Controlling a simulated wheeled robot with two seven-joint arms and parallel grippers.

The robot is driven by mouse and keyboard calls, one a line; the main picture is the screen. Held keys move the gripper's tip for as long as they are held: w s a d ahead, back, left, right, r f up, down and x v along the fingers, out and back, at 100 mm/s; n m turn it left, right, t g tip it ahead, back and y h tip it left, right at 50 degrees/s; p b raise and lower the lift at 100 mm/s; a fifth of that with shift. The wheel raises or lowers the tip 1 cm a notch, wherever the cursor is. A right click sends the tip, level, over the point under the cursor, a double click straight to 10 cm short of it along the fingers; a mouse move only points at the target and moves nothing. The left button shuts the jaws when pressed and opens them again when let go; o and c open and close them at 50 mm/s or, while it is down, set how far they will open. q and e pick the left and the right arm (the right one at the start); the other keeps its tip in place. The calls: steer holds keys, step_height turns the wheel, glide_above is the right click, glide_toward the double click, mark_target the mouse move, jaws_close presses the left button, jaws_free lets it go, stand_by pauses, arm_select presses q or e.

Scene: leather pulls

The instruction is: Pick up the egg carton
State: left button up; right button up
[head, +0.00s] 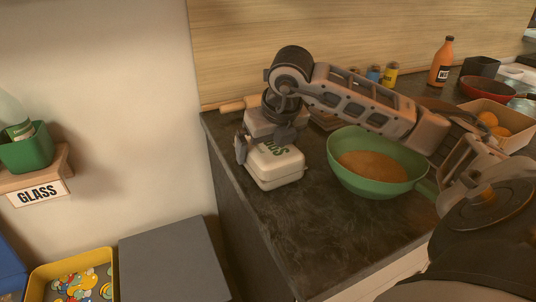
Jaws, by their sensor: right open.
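The egg carton (277,172) is a closed cream box with green lettering on its lid, partly hidden. It sits on the dark countertop near the left edge. My right gripper (262,147) is open, pointing down over the back left part of the carton. One finger shows at the carton's left side and the other over its lid. I cannot tell whether the fingers touch it. My left gripper is not in view.
A green bowl (374,185) of orange-brown contents stands right of the carton, below my right forearm. An orange bottle (441,62) and a box of oranges (510,118) are farther right. The countertop (310,225) in front is clear. A wooden roller (232,106) lies behind.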

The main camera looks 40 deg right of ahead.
steer(key=shift+x, duration=0.95)
steer(key=c, duration=0.7)
steer(key=shift+w+r, duration=0.1)
steer(key=shift+r, duration=0.15)
